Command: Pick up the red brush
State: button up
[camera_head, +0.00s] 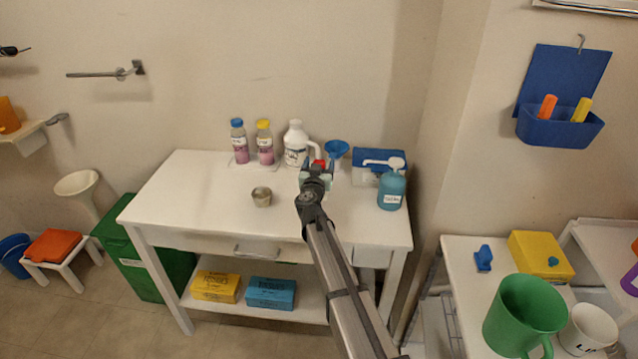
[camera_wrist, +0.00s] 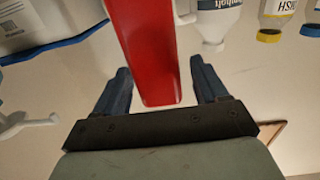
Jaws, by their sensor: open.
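The red brush shows as a small red patch (camera_head: 319,163) at the back of the white table in the head view, mostly hidden behind my gripper (camera_head: 317,174). In the wrist view a long red piece, which looks like the brush (camera_wrist: 145,45), comes down from the top edge into the space between the fingers of my gripper (camera_wrist: 160,68). The fingers are apart, with a gap on each side of the red piece. I cannot tell how deep it sits between them. My gripper is open and holds nothing.
A white jug (camera_head: 294,148) stands just left of my gripper, with two capped bottles (camera_head: 265,145) farther left. A metal cup (camera_head: 262,197) stands nearer the front.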

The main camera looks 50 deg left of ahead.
jog(key=shift+w+a, duration=0.45)
jog(key=shift+a, duration=0.05)
jog(key=c, duration=1.1)
